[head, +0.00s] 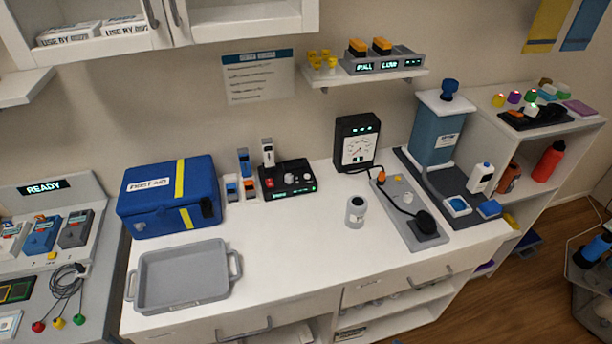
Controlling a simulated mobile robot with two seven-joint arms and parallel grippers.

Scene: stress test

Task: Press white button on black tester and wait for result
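Two black devices stand on the white counter, and I cannot tell for certain which is the tester. The low black box (287,180) has a red square at its left, pale round parts on top, a small green display and a white upright piece (267,152) at its back left. The taller black box (357,142) has a white dial face and small green lights above it. A black cable runs from it to a grey board (395,198) with a black round pad (424,223). A white button is too small to make out surely. Neither gripper is in view.
A blue first-aid bag (150,197) and an empty grey tray (184,277) occupy the counter's left. A small pale jar (355,211) stands right of centre. A blue dispenser (433,130) stands at the right. The counter's front middle is clear. A shelf (385,76) hangs above.

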